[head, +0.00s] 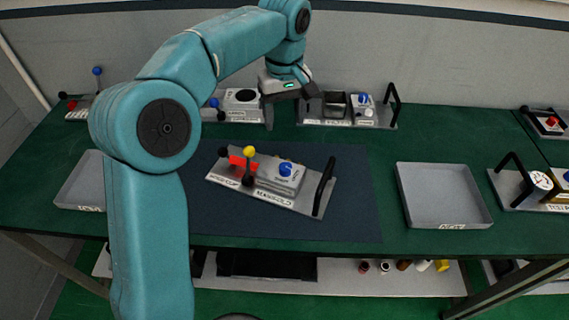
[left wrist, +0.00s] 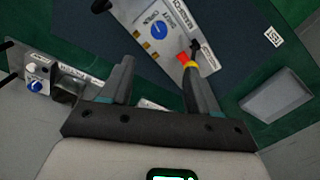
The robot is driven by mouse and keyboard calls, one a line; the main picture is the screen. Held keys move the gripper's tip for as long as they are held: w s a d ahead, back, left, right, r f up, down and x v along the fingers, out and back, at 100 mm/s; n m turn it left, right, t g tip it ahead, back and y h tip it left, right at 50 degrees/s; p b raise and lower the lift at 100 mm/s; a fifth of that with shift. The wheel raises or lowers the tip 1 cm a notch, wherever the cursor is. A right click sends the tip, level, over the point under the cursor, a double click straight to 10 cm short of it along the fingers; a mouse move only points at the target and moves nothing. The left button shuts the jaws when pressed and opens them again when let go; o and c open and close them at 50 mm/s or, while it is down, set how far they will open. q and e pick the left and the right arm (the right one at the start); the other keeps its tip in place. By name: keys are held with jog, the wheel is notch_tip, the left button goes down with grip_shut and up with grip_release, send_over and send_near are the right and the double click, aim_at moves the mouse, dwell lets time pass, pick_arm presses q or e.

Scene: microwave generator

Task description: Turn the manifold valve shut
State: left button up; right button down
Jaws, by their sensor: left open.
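The manifold module (head: 262,194), a grey plate labelled MANIFOLD, lies on the dark mat. It carries a blue valve knob (head: 286,169), a yellow-topped lever (head: 249,152), a red part (head: 237,161) and a black handle (head: 324,187). My left gripper (head: 286,95) is above the back of the table, behind the module. In the left wrist view my left gripper (left wrist: 157,72) is open and empty. The blue knob (left wrist: 158,29) shows beyond the fingers, beside OPEN and SHUT labels; its exact setting is unclear. The yellow lever top (left wrist: 191,66) appears by the right finger; contact cannot be told.
More modules stand along the back, one with a blue knob (head: 363,99) and a black handle (head: 392,100). Grey trays lie left (head: 75,190) and right (head: 445,195). Another module (head: 515,190) is at the far right. The mat (head: 350,215) around the manifold is clear.

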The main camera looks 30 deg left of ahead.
aim_at(285, 167)
pick_arm(q)
jog(key=f, duration=1.4)
jog(key=shift+d+f, duration=0.35)
jog(key=shift+a+f, duration=0.2)
jog(key=shift+f, duration=0.25)
jog(key=shift+d, duration=0.1)
jog(key=shift+r, duration=0.1)
jog(key=shift+c, duration=0.9)
jog(key=c, duration=0.9)
